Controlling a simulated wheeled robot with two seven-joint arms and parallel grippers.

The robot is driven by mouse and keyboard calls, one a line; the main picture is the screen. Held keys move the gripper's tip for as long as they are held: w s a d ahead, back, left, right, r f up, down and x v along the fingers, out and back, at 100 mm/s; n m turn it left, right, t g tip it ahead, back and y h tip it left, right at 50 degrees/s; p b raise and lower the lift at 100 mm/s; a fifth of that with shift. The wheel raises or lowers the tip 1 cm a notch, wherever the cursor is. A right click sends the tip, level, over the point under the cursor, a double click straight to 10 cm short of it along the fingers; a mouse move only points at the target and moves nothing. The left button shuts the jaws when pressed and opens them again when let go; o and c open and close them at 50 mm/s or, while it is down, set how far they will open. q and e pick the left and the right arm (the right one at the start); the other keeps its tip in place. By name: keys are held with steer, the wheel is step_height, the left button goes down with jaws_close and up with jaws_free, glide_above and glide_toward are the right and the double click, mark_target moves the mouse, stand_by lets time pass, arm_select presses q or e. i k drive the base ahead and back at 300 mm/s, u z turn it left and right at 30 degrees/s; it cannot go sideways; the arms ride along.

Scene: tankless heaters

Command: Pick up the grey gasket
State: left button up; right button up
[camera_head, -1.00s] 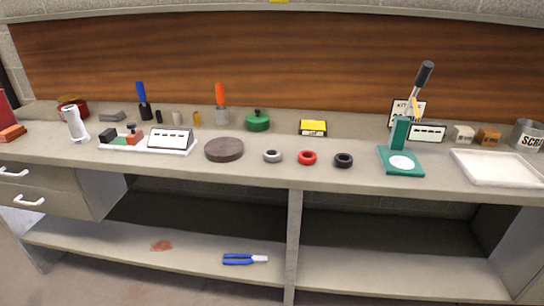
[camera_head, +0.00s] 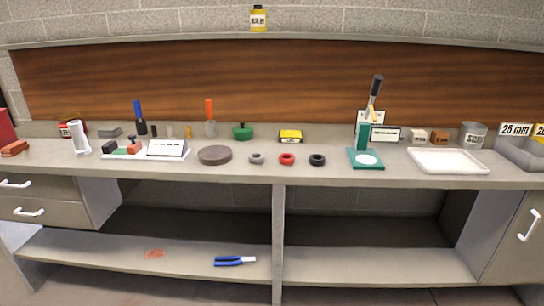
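The grey gasket (camera_head: 257,159) is a small light-grey ring lying flat near the front edge of the workbench (camera_head: 232,175). It sits between a dark round disc (camera_head: 215,155) on its left and a red gasket (camera_head: 287,159) on its right. A black gasket (camera_head: 317,160) lies further right in the same row. Nothing covers the grey gasket. Neither of my grippers shows in the head view.
A green press (camera_head: 365,157) and a white tray (camera_head: 447,161) stand to the right. A white board with blocks (camera_head: 118,154) is on the left. Behind the gaskets are a green lidded pot (camera_head: 242,131) and a yellow-black box (camera_head: 290,136). Blue-handled pliers (camera_head: 235,261) lie on the lower shelf.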

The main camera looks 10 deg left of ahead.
mark_target(254, 158)
steer(key=u, duration=0.05)
steer(key=i, duration=0.95)
steer(key=u, duration=0.55)
